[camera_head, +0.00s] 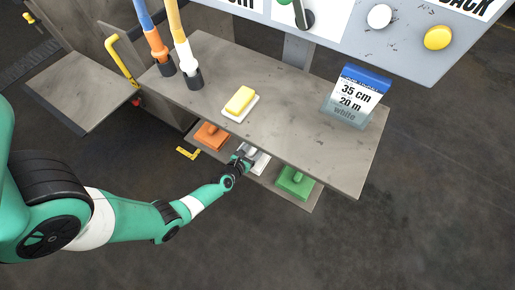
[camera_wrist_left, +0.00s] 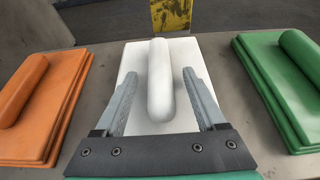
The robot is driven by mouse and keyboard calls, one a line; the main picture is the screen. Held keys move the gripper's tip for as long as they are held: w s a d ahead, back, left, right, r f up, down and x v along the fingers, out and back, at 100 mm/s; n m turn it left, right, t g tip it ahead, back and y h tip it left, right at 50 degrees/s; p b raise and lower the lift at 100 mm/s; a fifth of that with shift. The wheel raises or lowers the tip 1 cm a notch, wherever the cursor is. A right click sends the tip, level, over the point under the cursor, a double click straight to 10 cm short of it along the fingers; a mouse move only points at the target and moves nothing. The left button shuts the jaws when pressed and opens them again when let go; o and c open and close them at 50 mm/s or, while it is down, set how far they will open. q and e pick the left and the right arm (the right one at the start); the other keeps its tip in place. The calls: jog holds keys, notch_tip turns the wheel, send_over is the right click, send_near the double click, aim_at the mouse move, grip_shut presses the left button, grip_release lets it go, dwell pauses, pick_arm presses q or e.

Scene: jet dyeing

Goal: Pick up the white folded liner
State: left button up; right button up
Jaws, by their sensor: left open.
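The white folded liner (camera_wrist_left: 160,88) lies flat on the lower shelf, with a rounded white roll standing up along its middle. In the head view the liner (camera_head: 262,161) shows partly, under the edge of the upper table and behind my gripper. My left gripper (camera_head: 244,157) is over it, coming in from the left. In the left wrist view its two fingers stand open on either side of the roll, with a visible gap on each side. Whether the fingertips touch the liner's flat part I cannot tell. My right gripper is not in view.
An orange folded liner (camera_wrist_left: 38,108) lies on the left of the white one and a green one (camera_wrist_left: 285,80) on the right. The grey upper table (camera_head: 290,115) overhangs the lower shelf. On it are a yellow block (camera_head: 240,99) and a label stand (camera_head: 357,95).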

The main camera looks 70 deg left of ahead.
pick_arm(q)
grip_shut()
jog(key=shift+r, duration=0.1)
dwell(0.4)
jog(key=r+p, duration=0.4)
jog(key=shift+s+d+r, duration=0.15)
jog(key=shift+d+r, duration=0.05)
jog(key=shift+r, duration=0.05)
jog(key=s+d+r+p, duration=0.8)
jog(key=d+p, duration=0.3)
jog(key=shift+r, duration=0.15)
